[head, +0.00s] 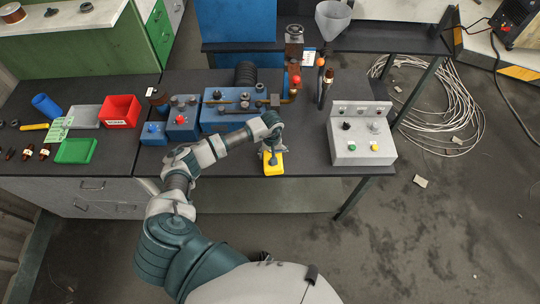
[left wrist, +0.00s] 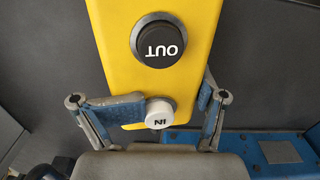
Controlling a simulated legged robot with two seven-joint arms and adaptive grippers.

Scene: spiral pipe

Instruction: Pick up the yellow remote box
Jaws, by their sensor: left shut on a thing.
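The yellow remote box (head: 273,166) is at the front edge of the dark workbench in the head view, under my left gripper (head: 271,152). In the left wrist view the yellow remote box (left wrist: 200,40) fills the upper middle, with a black OUT button (left wrist: 158,40) and a white IN button (left wrist: 159,112). The fingers of my left gripper (left wrist: 150,112) are on both sides of the box, shut on it near the white button. I cannot tell whether the box is clear of the bench. My right gripper is not in view.
A blue machine (head: 228,110) stands behind the left gripper. A grey control box (head: 360,135) with buttons is to the right. Red (head: 119,110) and green (head: 76,151) bins are at the left. Cables (head: 440,110) lie on the floor at the right.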

